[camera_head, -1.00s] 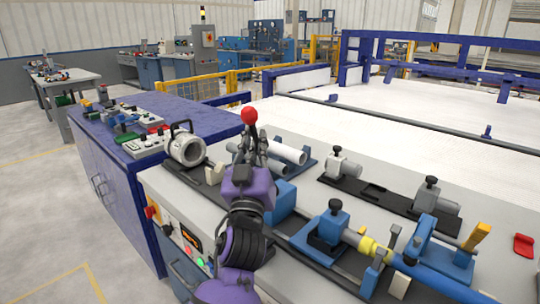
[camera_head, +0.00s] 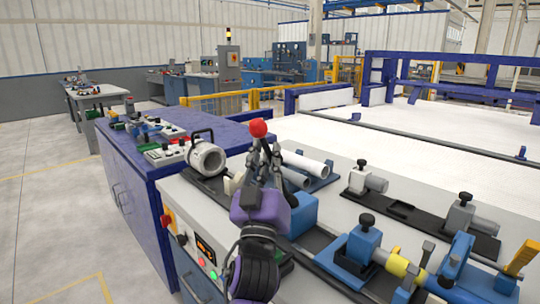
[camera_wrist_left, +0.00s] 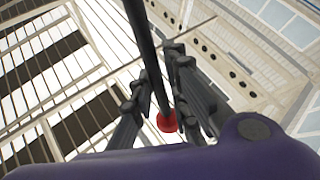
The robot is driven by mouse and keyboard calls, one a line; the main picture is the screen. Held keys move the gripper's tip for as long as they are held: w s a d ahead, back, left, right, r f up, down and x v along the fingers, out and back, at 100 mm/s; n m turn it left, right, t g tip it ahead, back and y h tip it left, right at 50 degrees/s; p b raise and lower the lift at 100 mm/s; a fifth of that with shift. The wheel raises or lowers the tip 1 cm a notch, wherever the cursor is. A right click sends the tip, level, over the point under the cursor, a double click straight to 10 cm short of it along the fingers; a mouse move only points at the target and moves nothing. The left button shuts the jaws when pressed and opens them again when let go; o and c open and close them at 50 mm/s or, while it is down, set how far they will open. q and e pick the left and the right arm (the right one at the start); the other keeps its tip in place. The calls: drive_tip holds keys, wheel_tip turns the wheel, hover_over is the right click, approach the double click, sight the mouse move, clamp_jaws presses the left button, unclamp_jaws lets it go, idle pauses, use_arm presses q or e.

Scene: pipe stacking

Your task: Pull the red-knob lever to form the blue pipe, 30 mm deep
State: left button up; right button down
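The lever has a black rod and a red knob (camera_head: 258,128) and stands near the left end of the bench. My left gripper (camera_head: 265,158) is just below the knob, its fingers on both sides of the rod. The blue pipe (camera_head: 440,288) lies at the lower right, next to a yellow ring (camera_head: 404,264) and a blue clamp (camera_head: 361,243). The lever's base is hidden by my gripper. My right gripper is not in view.
Two black-based clamp fixtures (camera_head: 367,180) sit to the right. The bench front carries a control panel (camera_head: 205,248).

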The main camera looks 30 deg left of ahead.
use_arm(q)
drive_tip(key=shift+o, duration=1)
drive_tip(key=shift+s, duration=0.1)
drive_tip(key=shift+r, duration=0.1)
drive_tip(key=v, duration=1.2)
